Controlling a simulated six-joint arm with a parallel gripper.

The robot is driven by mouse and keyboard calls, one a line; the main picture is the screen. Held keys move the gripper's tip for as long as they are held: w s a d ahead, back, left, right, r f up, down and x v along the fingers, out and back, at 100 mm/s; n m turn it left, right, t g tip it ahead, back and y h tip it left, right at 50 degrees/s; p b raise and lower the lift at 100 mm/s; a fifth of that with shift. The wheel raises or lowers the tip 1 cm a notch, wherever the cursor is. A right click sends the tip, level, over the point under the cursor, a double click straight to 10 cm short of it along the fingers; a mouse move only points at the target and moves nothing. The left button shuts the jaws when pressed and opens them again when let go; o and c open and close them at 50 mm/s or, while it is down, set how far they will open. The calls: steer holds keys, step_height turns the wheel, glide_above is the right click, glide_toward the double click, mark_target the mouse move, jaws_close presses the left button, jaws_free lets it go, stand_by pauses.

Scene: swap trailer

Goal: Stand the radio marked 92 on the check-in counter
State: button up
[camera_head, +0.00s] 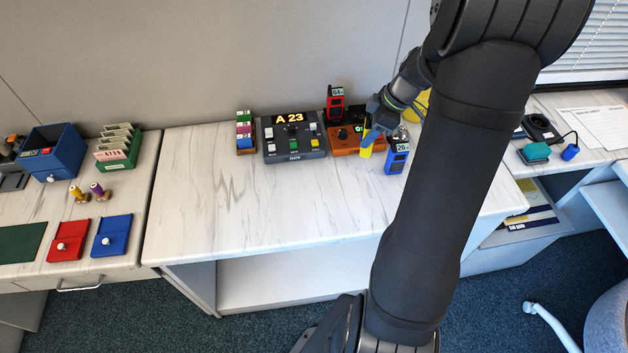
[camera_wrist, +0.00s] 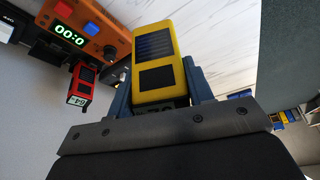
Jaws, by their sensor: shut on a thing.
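My gripper (camera_head: 376,126) is shut on a yellow radio (camera_head: 366,143), which hangs below it at the front right of the orange box. In the wrist view the yellow radio (camera_wrist: 158,60) sits between my two blue fingers; its number at the lower end is mostly hidden, so I cannot read it. A blue radio (camera_head: 397,155) marked 26 stands just right of it on the marbled white counter (camera_head: 270,205). A red radio (camera_head: 335,104) stands at the back, behind the orange box. Whether the yellow radio touches the counter I cannot tell.
The orange box (camera_head: 344,146) with a lit display and a grey console (camera_head: 292,148) reading A 23 stand along the back. A card rack (camera_head: 245,131) is left of them. The counter's front is clear. My arm hides part of its right side.

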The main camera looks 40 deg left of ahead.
steer(key=s+n+g, duration=0.1)
steer(key=s+n, duration=0.2)
steer(key=s, duration=0.2)
steer(key=shift+n+h, duration=0.5)
steer(key=shift+s+a+f, duration=0.75)
steer(key=shift+a+f, duration=0.95)
steer(key=shift+f, duration=0.1)
steer(key=shift+s+a+f, duration=0.7)
steer(key=shift+a+f, duration=1)
steer(key=shift+f, duration=0.15)
steer(key=shift+s+a+f, duration=0.75)
steer(key=shift+a+f, duration=0.95)
steer(key=shift+f, duration=0.1)
steer(key=shift+f, duration=0.15)
steer(key=o, duration=1.1)
steer(key=v, duration=1.2)
